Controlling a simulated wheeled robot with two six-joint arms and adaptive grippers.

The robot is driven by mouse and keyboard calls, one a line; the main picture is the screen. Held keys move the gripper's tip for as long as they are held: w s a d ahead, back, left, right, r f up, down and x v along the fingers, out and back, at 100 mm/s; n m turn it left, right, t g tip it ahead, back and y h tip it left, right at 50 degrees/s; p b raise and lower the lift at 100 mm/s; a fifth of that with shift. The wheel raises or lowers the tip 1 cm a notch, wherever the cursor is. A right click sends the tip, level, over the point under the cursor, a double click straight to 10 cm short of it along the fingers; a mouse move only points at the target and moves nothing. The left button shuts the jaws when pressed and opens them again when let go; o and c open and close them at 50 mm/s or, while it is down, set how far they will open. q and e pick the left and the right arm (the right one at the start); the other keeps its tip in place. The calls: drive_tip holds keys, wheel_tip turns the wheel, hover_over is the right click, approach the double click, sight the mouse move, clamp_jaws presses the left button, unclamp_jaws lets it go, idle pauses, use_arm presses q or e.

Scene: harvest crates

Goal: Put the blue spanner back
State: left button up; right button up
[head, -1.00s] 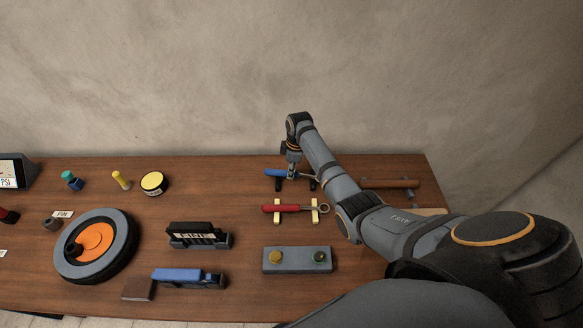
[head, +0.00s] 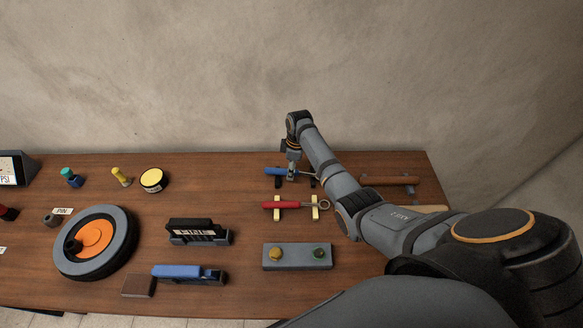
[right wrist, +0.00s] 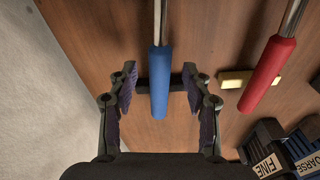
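The blue spanner (head: 275,171) lies at the back of the table, across dark rests, with its metal end to the right. In the right wrist view its blue handle (right wrist: 160,85) runs between my right gripper's fingers (right wrist: 160,92). The fingers are open, with a gap on both sides of the handle. In the head view my right gripper (head: 291,174) points down over the spanner, and my arm hides part of it. A dark rest (right wrist: 178,80) shows under the handle. My left gripper is out of view.
The red spanner (head: 280,205) lies on yellow rests just in front. A brown-handled tool (head: 390,181) is to the right. A grey box with two knobs (head: 297,257), dark blocks labelled FINE and COARSE (right wrist: 290,150) and a wheel (head: 124,245) stand nearer. The wall is close behind.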

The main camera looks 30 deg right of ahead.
wheel_tip(320, 180, up, 12)
drive_tip(key=d, duration=0.1)
drive_tip(key=shift+s, duration=0.35)
idle(0.6)
